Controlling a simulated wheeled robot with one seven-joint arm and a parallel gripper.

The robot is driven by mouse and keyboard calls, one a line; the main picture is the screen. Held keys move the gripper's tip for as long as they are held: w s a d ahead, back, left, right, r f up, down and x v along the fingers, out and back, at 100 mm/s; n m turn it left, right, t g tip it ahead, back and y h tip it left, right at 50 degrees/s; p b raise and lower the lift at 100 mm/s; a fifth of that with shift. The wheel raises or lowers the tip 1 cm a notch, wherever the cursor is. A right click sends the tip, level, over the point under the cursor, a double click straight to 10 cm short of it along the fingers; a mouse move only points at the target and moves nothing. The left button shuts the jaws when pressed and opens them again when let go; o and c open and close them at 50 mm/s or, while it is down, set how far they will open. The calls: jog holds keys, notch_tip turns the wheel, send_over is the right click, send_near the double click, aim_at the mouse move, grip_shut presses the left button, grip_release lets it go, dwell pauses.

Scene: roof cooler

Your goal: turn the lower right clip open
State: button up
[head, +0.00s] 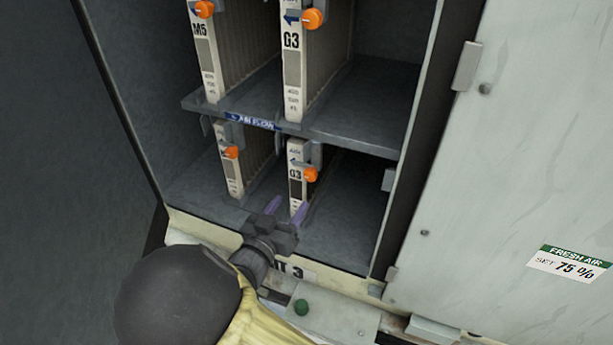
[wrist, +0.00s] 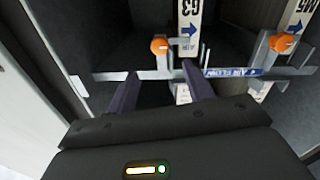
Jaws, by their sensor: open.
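The lower right clip has an orange knob (head: 310,174) on a grey bracket, at the right edge of the lower G3 filter's (head: 297,188) pale front. In the wrist view, which looks upside down, this knob (wrist: 158,45) sits just past the gap between my fingertips, beside the G3 label. My gripper (head: 287,207) is open and empty, with purple fingers, in front of and below the clip. I cannot tell the exact distance from fingertips to knob.
The lower left clip (head: 231,152) is close by on the left. Two more orange clips (head: 312,18) (head: 204,8) are on the upper filters. The shelf edge (head: 252,121) with a blue label runs above. The cabinet's open door (head: 520,150) stands right; the lower bay's right side is empty.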

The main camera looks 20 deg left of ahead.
aim_at(308, 177)
jog(key=w+p, duration=0.1)
jog(key=w, duration=0.2)
jog(key=w+p, duration=0.1)
jog(key=w, duration=0.2)
jog(key=w+d+p, duration=0.1)
jog(key=w, duration=0.2)
jog(key=shift+r, duration=0.1)
jog(key=shift+w+d, duration=0.1)
jog(key=shift+w, duration=0.45)
jog(key=c, duration=1)
